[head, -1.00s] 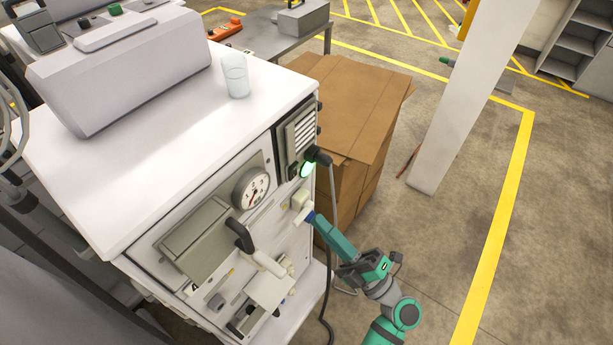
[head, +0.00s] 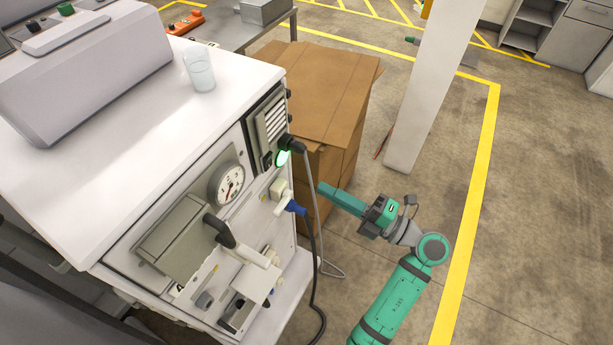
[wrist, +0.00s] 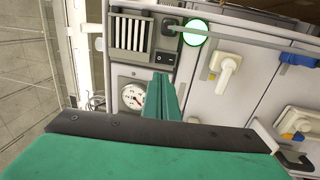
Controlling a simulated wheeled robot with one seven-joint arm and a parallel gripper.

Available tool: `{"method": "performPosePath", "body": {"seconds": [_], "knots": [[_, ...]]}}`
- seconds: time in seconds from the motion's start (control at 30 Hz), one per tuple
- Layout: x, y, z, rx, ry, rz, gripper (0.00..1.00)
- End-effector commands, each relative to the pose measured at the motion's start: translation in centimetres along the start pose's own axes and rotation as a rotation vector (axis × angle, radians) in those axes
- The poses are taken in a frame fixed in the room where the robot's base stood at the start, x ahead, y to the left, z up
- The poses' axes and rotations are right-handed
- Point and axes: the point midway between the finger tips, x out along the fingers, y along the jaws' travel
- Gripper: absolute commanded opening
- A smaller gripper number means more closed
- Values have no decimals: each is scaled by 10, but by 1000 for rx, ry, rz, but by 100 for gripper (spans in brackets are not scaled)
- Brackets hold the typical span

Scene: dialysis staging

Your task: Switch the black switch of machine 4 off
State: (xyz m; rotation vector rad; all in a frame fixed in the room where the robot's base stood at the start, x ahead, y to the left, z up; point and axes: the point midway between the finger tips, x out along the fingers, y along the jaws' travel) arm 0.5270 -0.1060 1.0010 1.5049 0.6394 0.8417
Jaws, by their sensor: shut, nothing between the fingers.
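The white machine (head: 120,120) fills the left of the head view, its front panel facing right. A small black rocker switch (wrist: 166,57) shows in the wrist view, below a black plug and left of a glowing green-rimmed light (wrist: 195,32). In the head view the switch (head: 267,161) is tiny, beside the green light (head: 283,158). Its rocker position is too small to tell. My gripper (head: 324,189) is shut and empty, in the air right of the panel and apart from it. In the wrist view its fingertips (wrist: 161,78) appear just below the switch.
A round gauge (head: 227,182) and a black handle (head: 218,230) sit on the panel. A cable hose (head: 314,210) hangs from the plug between panel and gripper. A cardboard box (head: 320,90) stands behind.

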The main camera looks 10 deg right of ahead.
Motion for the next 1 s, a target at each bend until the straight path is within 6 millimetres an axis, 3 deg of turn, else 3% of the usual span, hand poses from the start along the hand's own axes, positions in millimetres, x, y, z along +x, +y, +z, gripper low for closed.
{"method": "performPosePath", "body": {"seconds": [0.6,0.8,1.0], "knots": [[107,0,-1,-1,4,0,0],[127,0,0,0,1,1,0],[133,0,0,0,1,0,0]]}}
